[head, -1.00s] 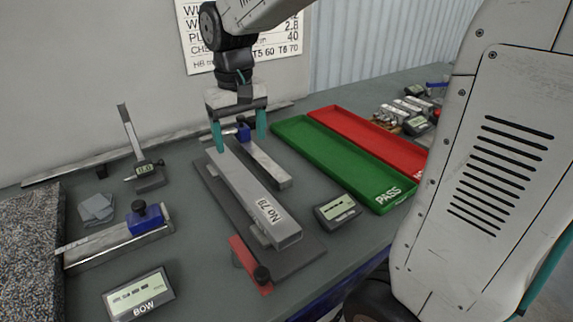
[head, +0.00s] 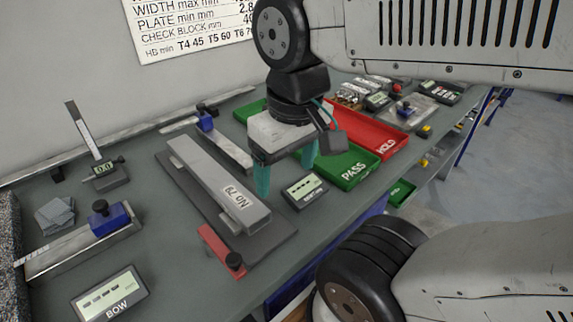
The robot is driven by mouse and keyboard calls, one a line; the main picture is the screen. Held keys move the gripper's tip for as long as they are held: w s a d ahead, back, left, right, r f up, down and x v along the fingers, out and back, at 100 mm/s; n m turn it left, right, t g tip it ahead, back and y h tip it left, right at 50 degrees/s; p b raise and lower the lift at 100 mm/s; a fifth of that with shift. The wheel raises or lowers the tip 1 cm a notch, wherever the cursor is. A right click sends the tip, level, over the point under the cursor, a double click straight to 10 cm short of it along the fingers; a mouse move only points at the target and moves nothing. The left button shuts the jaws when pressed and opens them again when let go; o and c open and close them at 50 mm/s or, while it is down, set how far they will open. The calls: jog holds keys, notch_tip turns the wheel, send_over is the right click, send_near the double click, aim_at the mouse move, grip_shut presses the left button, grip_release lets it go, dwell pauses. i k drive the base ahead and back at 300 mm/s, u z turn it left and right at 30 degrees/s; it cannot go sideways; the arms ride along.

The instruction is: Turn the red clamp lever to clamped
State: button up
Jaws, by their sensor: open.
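A grey bar marked No 79 (head: 215,180) lies along the plate, just behind the lever. My gripper (head: 286,178) points down with its teal fingers apart and nothing between them. It is to the right of the bar, behind and to the right of the lever, and apart from it.
A small display (head: 305,191) stands close to the right of my gripper. The green PASS tray (head: 352,167) and red HOLD tray (head: 375,137) are behind it. A BOW display (head: 109,294) and a blue-ended rule (head: 85,240) are at left. The table edge runs at right.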

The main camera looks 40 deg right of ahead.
aim_at(233, 261)
jog(key=k, duration=0.5)
jog(key=u, duration=1.5)
jog(key=k, duration=0.6)
jog(key=z, duration=1.45)
